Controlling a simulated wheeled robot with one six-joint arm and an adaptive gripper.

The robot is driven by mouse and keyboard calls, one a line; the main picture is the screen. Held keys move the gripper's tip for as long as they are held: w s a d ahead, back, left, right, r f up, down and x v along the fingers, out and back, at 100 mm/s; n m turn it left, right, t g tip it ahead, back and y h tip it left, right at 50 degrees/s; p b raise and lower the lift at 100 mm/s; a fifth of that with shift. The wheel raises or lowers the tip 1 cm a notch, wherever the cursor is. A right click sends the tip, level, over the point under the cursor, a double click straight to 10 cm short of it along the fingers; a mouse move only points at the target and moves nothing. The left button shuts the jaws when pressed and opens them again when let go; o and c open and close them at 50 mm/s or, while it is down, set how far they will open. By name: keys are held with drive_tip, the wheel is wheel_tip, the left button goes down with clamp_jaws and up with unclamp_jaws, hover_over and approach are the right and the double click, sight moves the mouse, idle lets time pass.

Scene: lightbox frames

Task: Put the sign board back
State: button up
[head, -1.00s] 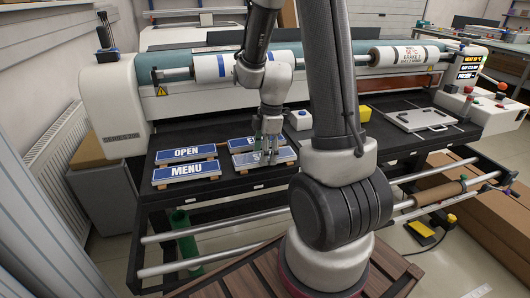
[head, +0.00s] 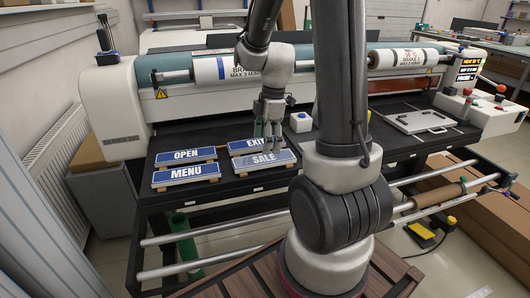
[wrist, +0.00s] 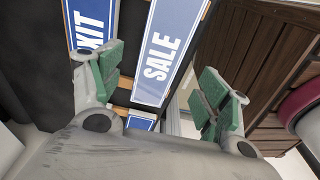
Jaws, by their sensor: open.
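Four sign boards with white lettering lie flat on the black table. The OPEN board (head: 186,155) and MENU board (head: 186,173) are on the left. The EXIT board (head: 246,146) and SALE board (head: 262,160) are on the right, SALE nearer the front edge. My gripper (head: 271,141) is open and empty, above the SALE board near the EXIT board's right end. In the wrist view my gripper (wrist: 161,65) has its green-padded fingers spread either side of the SALE board (wrist: 163,50). The EXIT board (wrist: 92,30) shows beside the left finger.
The black table (head: 205,133) belongs to a large roller machine (head: 110,105) with printed rolls behind. A small white box (head: 300,121) stands right of my gripper, and a grey plate with a handle (head: 420,121) lies farther right. Metal rails (head: 215,231) run below the front edge.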

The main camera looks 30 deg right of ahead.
sight(269, 158)
wheel_tip(269, 158, up, 6)
drive_tip(key=s+a+r+m+t, duration=0.2)
drive_tip(key=s+r+m, duration=0.3)
drive_tip(key=s+m, duration=0.2)
drive_tip(key=s+a+r+m+t+h, duration=0.1)
drive_tip(key=s+r+m+t, duration=0.1)
drive_tip(key=s+r+m, duration=0.3)
drive_tip(key=s+m, duration=0.2)
drive_tip(key=s, duration=0.2)
drive_tip(key=shift+s+a+r+m, duration=0.15)
drive_tip(key=shift+a+r+m, duration=0.1)
drive_tip(key=shift+a+m, duration=0.15)
